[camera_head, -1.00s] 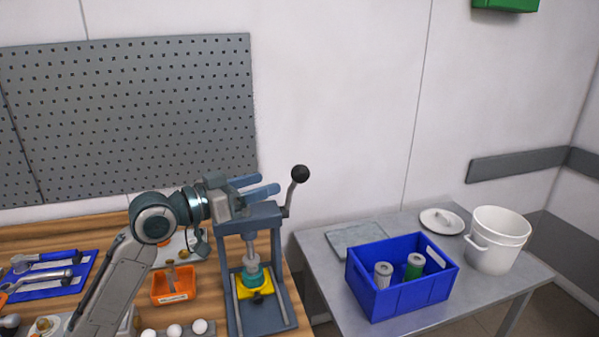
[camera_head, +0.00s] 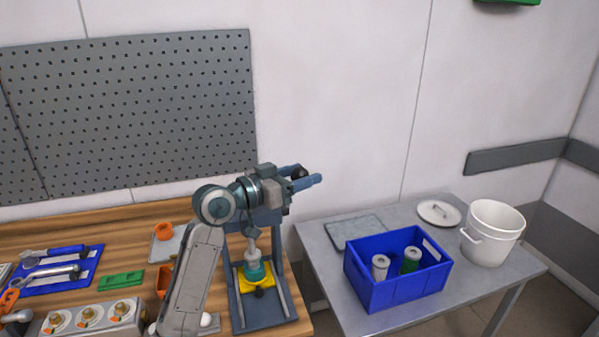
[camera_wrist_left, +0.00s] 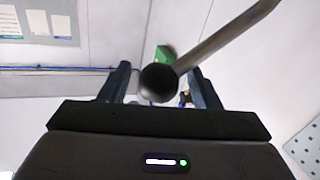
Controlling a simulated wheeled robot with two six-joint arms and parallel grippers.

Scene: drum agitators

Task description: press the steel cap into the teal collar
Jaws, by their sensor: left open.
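The arbor press (camera_head: 262,305) stands at the right end of the wooden bench. In it the teal collar (camera_head: 256,278) sits on a yellow block (camera_head: 262,288), with the steel cap (camera_head: 253,264) at the collar's top under the ram. I cannot tell how deep the cap sits. My left gripper (camera_head: 308,176) is open at the lever's black ball knob (camera_head: 299,172). In the left wrist view the knob (camera_wrist_left: 158,82) lies between the open fingers (camera_wrist_left: 160,88), its steel lever (camera_wrist_left: 225,38) running to the upper right. My right gripper is not in view.
Right of the press, a grey table bears a blue crate (camera_head: 397,292) with two cylinders, a white bucket (camera_head: 491,235) and a lid (camera_head: 439,213). Tools on a blue mat (camera_head: 62,282) and a block with knobs (camera_head: 90,318) lie on the bench's left.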

